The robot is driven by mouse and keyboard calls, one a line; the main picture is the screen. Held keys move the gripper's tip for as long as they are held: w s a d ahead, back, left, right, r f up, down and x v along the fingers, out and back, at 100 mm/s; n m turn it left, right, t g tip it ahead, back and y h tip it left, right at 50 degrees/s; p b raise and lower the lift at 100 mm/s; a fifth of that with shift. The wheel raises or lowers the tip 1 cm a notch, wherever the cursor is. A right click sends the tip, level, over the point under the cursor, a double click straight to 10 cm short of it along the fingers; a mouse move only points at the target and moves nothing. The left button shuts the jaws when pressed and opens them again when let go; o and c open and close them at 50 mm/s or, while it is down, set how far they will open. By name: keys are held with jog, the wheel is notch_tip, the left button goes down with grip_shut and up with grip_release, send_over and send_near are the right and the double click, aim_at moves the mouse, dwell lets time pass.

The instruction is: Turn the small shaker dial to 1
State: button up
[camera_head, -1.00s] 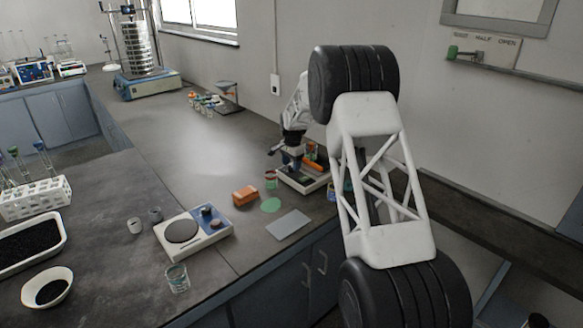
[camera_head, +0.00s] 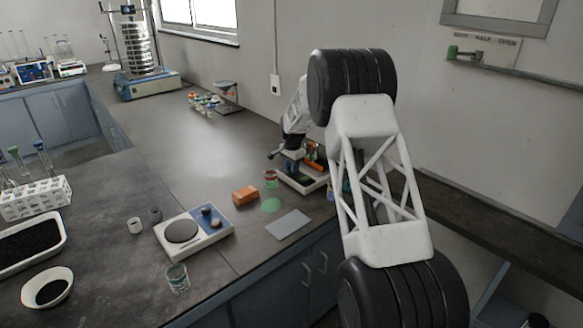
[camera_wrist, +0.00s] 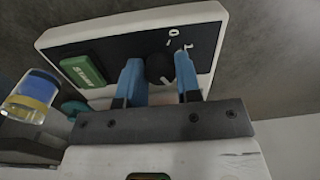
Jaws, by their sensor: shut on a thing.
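In the wrist view, the small shaker's control panel (camera_wrist: 112,52) is a black face in a white housing. A round black dial (camera_wrist: 158,68) sits on it, with small white marks above and to its right; one looks like 0. A pale line shows on the dial's lower edge, but I cannot tell its exact setting. My gripper (camera_wrist: 160,66) has its two blue fingers on either side of the dial, shut on it. A green START button (camera_wrist: 83,72) is left of the fingers.
In the wrist view, a clear container with yellow and blue bands (camera_wrist: 32,95) stands left of the panel. In the head view, an orange block (camera_head: 245,195), a green disc (camera_head: 271,205) and a grey plate (camera_head: 287,224) lie on the bench near the arm.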

jog(key=shift+n, duration=0.5)
jog(key=n, duration=0.2)
jog(key=shift+n, duration=0.3)
jog(key=n, duration=0.9)
jog(key=shift+d+r+n, duration=0.1)
jog(key=shift+n, duration=1.5)
jog(key=o, duration=0.9)
